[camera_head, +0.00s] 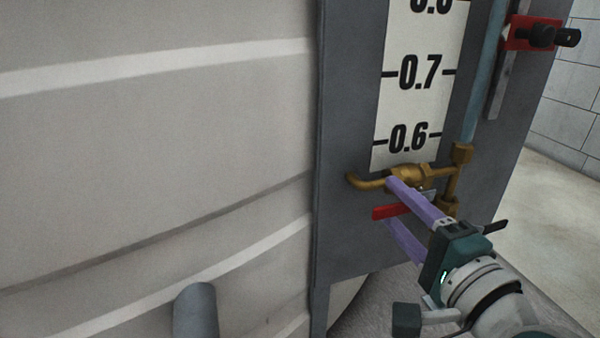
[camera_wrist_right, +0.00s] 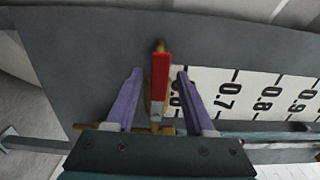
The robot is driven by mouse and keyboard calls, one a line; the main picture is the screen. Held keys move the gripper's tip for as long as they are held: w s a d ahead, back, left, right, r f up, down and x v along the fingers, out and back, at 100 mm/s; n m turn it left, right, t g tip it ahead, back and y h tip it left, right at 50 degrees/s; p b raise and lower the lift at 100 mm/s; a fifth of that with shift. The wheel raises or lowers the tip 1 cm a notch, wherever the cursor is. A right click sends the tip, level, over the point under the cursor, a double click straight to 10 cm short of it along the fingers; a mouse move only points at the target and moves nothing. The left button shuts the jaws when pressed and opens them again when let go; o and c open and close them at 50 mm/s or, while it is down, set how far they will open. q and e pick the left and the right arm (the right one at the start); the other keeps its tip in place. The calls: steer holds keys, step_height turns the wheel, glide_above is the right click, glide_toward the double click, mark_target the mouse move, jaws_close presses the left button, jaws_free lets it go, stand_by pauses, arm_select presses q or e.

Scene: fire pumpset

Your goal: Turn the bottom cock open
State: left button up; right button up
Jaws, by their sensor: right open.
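The bottom cock is a brass valve (camera_head: 405,175) on the grey panel, just below the 0.6 mark, with a red lever handle (camera_head: 385,212). In the head view the handle points left, roughly level, and its right part is hidden behind a finger. My right gripper (camera_head: 388,202) is at the cock with its purple fingers one above and one below the handle. In the right wrist view the red handle (camera_wrist_right: 160,75) stands between the two open fingers (camera_wrist_right: 160,75), with a gap on each side. My left gripper is not in view.
A white scale (camera_head: 418,90) with black numbers is on the panel (camera_head: 345,110). A blue-grey sight tube (camera_head: 485,75) rises from the brass fitting at right. A red clamp-like part (camera_head: 520,33) sits upper right. A large ribbed tank (camera_head: 160,130) fills the left.

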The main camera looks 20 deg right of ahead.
steer(key=s+a+p, duration=0.1)
steer(key=s+p, duration=0.1)
steer(key=s, duration=0.7)
steer(key=shift+s+p, duration=0.3)
steer(key=shift+s, duration=0.1)
